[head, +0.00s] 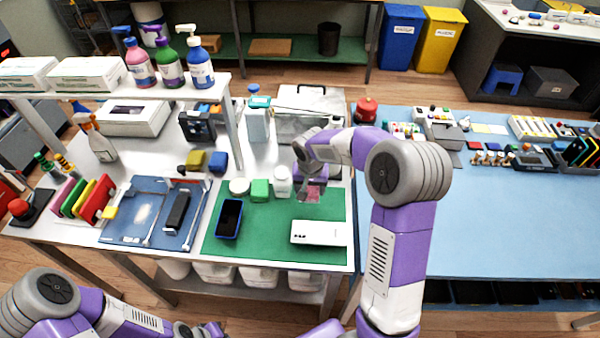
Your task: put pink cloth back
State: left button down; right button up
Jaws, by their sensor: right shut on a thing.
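The pink cloth (309,195) shows as a small pink patch below my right gripper (309,190), over the back right part of the green mat (270,236). My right gripper points down and is shut on the cloth; its fingertips are small and partly hidden. I cannot tell whether the cloth touches the mat. My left gripper (212,330) is low at the bottom edge, in front of the table, and its jaws are too unclear to read.
A white bottle (282,181), a green block (260,190) and a white round tub (239,187) stand left of the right gripper. A blue tray (130,225) lies further left.

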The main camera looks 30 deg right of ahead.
aim_at(309, 209)
jog(key=shift+w+f, duration=0.1)
jog(key=shift+s+f+b, duration=0.3)
jog(key=shift+f+b, duration=0.1)
jog(key=shift+s+f, duration=0.1)
jog(key=shift+f, duration=0.25)
notch_tip(309, 209, down, 7)
jog(key=b, duration=0.5)
jog(key=shift+r, duration=0.1)
jog(key=o, duration=1.1)
jog(key=r, duration=0.2)
jog(key=r+p, duration=0.1)
jog(key=r, duration=0.4)
jog(key=shift+s+a+r+p, duration=0.3)
jog(key=shift+s+p, duration=0.05)
